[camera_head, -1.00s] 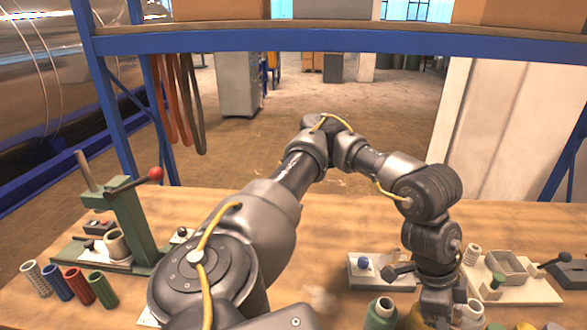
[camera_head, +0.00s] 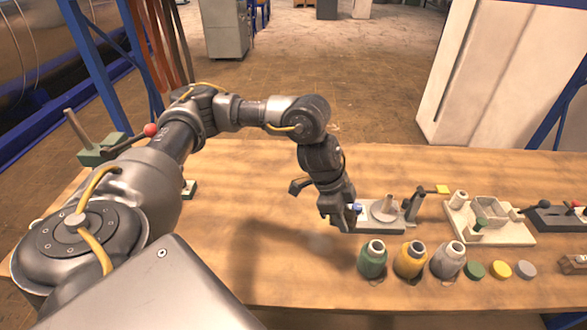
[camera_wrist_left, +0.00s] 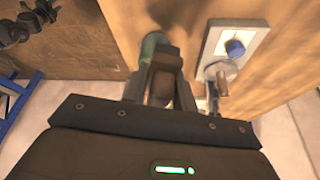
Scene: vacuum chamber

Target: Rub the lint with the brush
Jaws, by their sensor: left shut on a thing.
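My left gripper (camera_head: 343,222) is over the middle of the wooden table, just behind the green spool and beside the plate with the blue knob. In the left wrist view its two fingers (camera_wrist_left: 162,75) are close together on a small brownish thing, probably the brush (camera_wrist_left: 160,88). Most of that thing is hidden by the fingers, and I cannot make out bristles. A faint pale patch, perhaps the lint (camera_head: 320,243), shows on the tabletop to the left of the green spool. The gripper is near this patch; I cannot tell whether anything touches it. My right gripper is not in view.
A green spool (camera_head: 372,259), a yellow spool (camera_head: 410,260) and a grey spool (camera_head: 448,261) stand in a row, with several flat discs to their right. Pale fixtures (camera_head: 490,222) stand behind them. The table's (camera_head: 270,270) left front is clear.

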